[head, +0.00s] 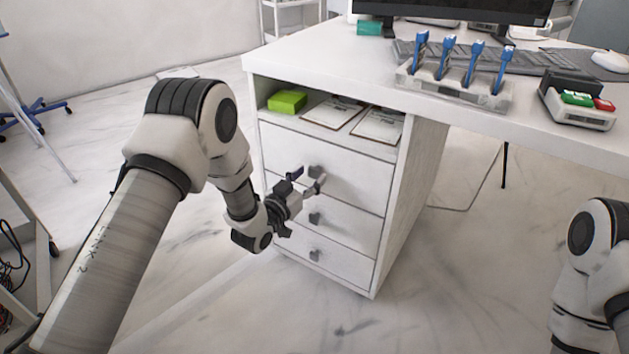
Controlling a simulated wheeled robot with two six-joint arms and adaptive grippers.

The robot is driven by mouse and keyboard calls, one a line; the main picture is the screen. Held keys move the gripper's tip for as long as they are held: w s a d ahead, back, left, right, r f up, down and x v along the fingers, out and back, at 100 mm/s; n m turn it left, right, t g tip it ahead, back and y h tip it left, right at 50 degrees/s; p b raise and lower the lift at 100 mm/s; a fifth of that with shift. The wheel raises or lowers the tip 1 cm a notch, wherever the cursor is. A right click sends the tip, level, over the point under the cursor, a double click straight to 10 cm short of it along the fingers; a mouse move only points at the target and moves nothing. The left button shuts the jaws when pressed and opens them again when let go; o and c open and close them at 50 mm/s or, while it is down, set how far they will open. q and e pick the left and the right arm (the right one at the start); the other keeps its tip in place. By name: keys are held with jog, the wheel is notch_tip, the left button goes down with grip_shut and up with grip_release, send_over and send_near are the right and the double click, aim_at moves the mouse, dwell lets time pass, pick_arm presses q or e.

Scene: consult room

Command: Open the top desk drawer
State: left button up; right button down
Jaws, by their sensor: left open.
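The white desk (300,58) has a drawer unit with three drawers under its left end. The top drawer (345,162) looks flush with the unit, with a small dark grey handle (315,171) at its middle. My left gripper (308,179) is open in front of the top drawer, its fingertips close to that handle. I cannot tell whether a finger touches it. The middle drawer (350,226) and bottom drawer (345,264) look shut. My right arm shows at the right edge, but its gripper is out of view.
An open shelf above the drawers holds a green box (287,101) and clipboards (378,125). The desktop carries a rack of blue-topped items (455,88), a keyboard (540,62) and a small tray (580,115). The floor before the drawers is clear.

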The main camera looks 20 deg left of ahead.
pick_arm(q)
jog(key=x, duration=0.2)
jog(key=shift+w+d, duration=0.1)
jog(key=shift+w, duration=0.2)
grip_shut()
pick_arm(e)
jog(key=shift+f, duration=0.5)
pick_arm(q)
jog(key=shift+s, duration=0.15)
pick_arm(e)
jog(key=shift+s, duration=0.1)
